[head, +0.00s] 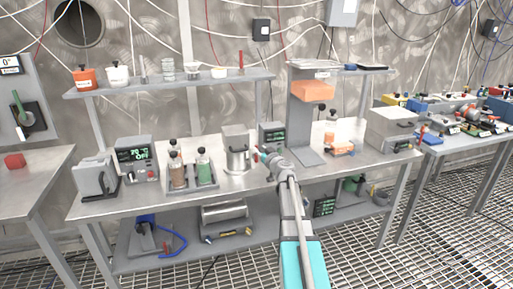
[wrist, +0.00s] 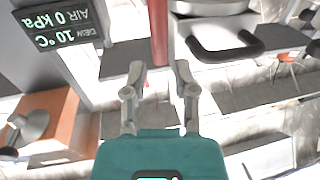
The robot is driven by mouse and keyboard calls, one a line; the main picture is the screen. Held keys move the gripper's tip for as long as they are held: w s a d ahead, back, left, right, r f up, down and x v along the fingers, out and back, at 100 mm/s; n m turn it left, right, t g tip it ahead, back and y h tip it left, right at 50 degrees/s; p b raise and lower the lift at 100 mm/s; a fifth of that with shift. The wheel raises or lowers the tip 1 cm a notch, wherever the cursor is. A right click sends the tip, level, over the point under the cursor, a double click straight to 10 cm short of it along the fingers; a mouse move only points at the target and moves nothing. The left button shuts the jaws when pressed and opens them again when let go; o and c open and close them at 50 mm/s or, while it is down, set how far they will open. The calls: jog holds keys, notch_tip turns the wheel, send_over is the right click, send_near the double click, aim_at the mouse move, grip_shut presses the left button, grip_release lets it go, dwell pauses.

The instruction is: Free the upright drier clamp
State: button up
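I cannot pick out the drier clamp for certain. A dark display panel (wrist: 62,25) reads DEW 10 °C and AIR 0 kPa, upside down in the wrist view; a small green-lit unit (head: 272,133) stands behind my arm in the head view. A red upright bar (wrist: 158,32) shows beyond my fingers. A metal vessel with a black loop handle (wrist: 225,45) is right of the bar; a steel canister (head: 237,152) stands left of my gripper in the head view. My gripper (wrist: 160,68) is open, with nothing between its fingertips.
A rack of bottles (head: 190,170) and a 70 °C display unit (head: 136,158) stand left on the steel bench. A grey column with an orange block (head: 313,91) and a grey box (head: 393,128) stand right. A shelf (head: 170,86) runs above. The bench front is mostly clear.

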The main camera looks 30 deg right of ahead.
aim_at(257, 147)
jog(key=shift+w, duration=1.75)
grip_shut()
